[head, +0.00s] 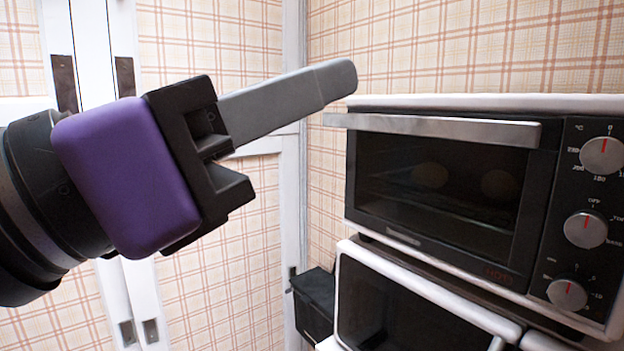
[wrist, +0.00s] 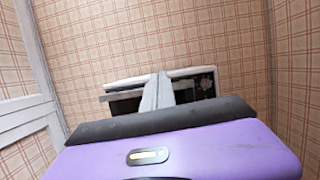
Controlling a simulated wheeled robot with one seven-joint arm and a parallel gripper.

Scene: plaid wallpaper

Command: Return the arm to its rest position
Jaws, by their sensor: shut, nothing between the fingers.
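My gripper (head: 338,80) is a purple and black hand with long grey fingers. In the head view it reaches in from the left, and its fingers lie together, pointing right and slightly up. The fingertips appear near the upper left corner of the toaster oven (head: 450,128), with nothing held. In the wrist view, my gripper (wrist: 160,77) shows its two grey fingers close together in front of the oven (wrist: 195,73). The oven door looks closed, with round shapes dimly seen behind the glass.
A second white-framed appliance (head: 400,300) stands below the oven. A small black box (head: 312,300) is by the corner post. White cabinet or door frames (head: 130,300) stand behind my arm at the left. Plaid walls (head: 420,45) meet in the corner; the space above the oven looks clear.

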